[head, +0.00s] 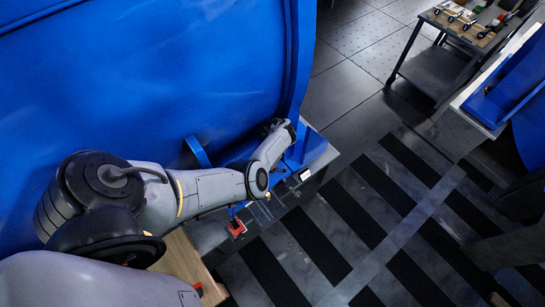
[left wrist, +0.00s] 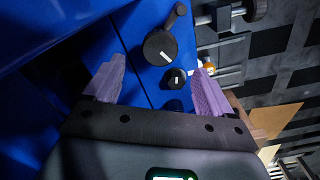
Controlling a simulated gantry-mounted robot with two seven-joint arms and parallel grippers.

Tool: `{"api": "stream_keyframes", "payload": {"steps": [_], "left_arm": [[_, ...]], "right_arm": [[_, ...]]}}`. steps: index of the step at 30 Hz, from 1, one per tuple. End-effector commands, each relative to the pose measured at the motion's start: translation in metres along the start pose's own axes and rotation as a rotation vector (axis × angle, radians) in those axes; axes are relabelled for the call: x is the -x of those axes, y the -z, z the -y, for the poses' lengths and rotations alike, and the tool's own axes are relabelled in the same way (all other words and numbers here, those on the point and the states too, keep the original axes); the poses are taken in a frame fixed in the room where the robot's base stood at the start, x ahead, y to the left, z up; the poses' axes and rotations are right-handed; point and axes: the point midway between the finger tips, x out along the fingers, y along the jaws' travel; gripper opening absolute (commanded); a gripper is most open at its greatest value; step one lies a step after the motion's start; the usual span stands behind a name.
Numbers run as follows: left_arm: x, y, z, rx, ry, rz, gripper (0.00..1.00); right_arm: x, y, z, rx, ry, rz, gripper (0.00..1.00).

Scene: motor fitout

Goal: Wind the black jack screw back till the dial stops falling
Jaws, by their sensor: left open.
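My left gripper (left wrist: 158,66) is open, its two purple fingers spread in the left wrist view. Beyond and between the fingers are a larger black round knob (left wrist: 160,47) with a white mark and a short crank arm, and a smaller black knob (left wrist: 176,77) with a white mark. Both sit on a blue panel; neither is gripped. A metal screw rod with a round dark head (left wrist: 256,10) is at the top right. I cannot tell which part is the jack screw. No readable dial shows. In the head view my left arm reaches the blue machine's corner; its fingers cannot be made out.
The large blue machine (head: 150,70) fills the left of the head view. A red block (head: 237,228) and a small white-faced item (head: 304,174) sit along its edge. Striped floor (head: 370,220) lies open to the right. A cart (head: 440,70) stands at top right.

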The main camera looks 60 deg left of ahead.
Motion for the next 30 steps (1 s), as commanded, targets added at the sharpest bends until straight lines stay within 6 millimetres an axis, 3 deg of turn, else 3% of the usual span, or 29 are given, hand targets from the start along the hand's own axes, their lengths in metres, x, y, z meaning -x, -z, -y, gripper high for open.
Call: {"api": "stream_keyframes", "payload": {"steps": [3,9,30], "left_arm": [[0.022,0.0,0.0,0.001,-0.002,0.001,0.84],[0.038,0.0,0.0,0.002,0.0,0.0,0.84],[0.041,0.0,0.0,0.001,0.0,0.0,0.84]], "right_arm": [[0.014,0.005,0.0,0.0,0.0,0.0,0.42],[0.021,0.007,-0.001,0.002,-0.001,0.0,0.42],[0.022,0.006,-0.003,0.008,-0.006,0.001,0.42]]}}
